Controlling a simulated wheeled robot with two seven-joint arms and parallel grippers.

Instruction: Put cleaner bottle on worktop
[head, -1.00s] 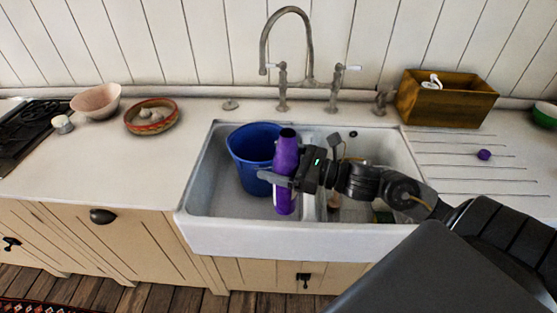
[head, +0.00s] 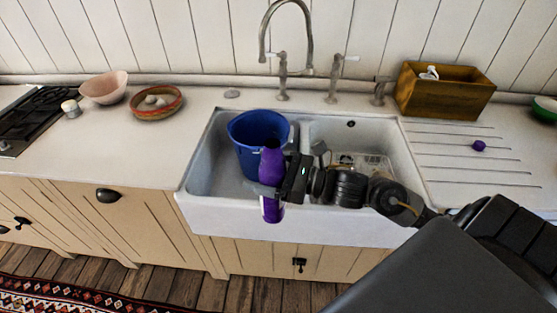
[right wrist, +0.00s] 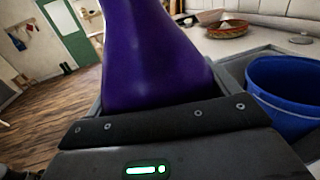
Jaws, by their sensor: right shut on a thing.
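The purple cleaner bottle (head: 272,168) is held upright in the head view, in front of the blue bucket and over the front of the sink. It fills the middle of the right wrist view (right wrist: 150,60). My right gripper (head: 268,190) is shut on the bottle, around its middle. The pale worktop (head: 120,150) lies left of the sink, and a grooved drainer part (head: 470,170) lies to its right. My left gripper is not in view.
The white double sink (head: 225,217) holds the blue bucket (head: 248,140) in its left basin. A tall tap (head: 310,45) stands behind. A pink bowl (head: 104,88), a red dish (head: 155,108) and a hob (head: 35,115) are left. A wooden box (head: 445,95) and purple cap (head: 478,146) are right.

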